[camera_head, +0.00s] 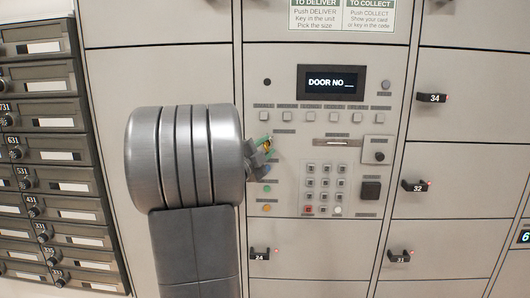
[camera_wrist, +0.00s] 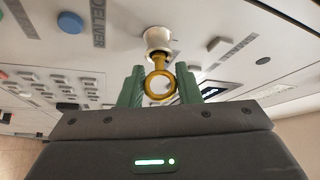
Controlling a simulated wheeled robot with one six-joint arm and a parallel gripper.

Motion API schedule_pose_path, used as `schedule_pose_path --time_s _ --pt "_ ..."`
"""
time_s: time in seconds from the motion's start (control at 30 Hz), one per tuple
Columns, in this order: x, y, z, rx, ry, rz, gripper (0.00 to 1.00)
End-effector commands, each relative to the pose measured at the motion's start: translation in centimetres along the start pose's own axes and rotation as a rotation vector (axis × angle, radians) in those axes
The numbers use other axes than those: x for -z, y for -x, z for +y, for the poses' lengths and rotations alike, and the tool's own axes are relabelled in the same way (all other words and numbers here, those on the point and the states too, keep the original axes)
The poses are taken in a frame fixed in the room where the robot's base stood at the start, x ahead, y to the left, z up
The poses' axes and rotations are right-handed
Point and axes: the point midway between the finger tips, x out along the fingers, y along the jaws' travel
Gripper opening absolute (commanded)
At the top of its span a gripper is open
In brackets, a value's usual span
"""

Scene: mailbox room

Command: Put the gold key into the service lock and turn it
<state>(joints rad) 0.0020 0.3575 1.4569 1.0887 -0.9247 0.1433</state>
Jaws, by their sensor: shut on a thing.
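The gold key (camera_wrist: 160,83) is between the green fingertips of my gripper (camera_wrist: 160,87) in the wrist view, its ring-shaped bow towards the camera. Its shaft points at a pale round lock cylinder (camera_wrist: 158,41) on the panel, and key and cylinder meet in this view. I cannot tell how deep the shaft sits, and the keyhole is hidden. In the head view my gripper (camera_head: 266,148) is at the left side of the control panel, with a little gold of the key (camera_head: 268,153) showing. No readable label marks the cylinder as the service lock.
The control panel has a display (camera_head: 332,82) reading "DOOR NO", a keypad (camera_head: 325,182) and a black square fixture (camera_head: 370,190). A blue button (camera_wrist: 71,22) is near the cylinder. Grey mailboxes (camera_head: 45,120) stand at left, locker doors (camera_head: 460,130) at right.

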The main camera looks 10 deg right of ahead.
Motion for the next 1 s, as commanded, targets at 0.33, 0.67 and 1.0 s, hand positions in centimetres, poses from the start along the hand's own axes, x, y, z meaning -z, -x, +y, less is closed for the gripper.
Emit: schedule_pose_path --time_s 0.33,0.67,1.0 --pt "-0.06 0.04 0.27 0.062 0.096 0.000 0.09" --pt "-0.06 0.03 0.28 0.119 0.185 0.000 0.09" --pt "-0.01 0.01 0.14 0.142 0.221 0.000 0.09"
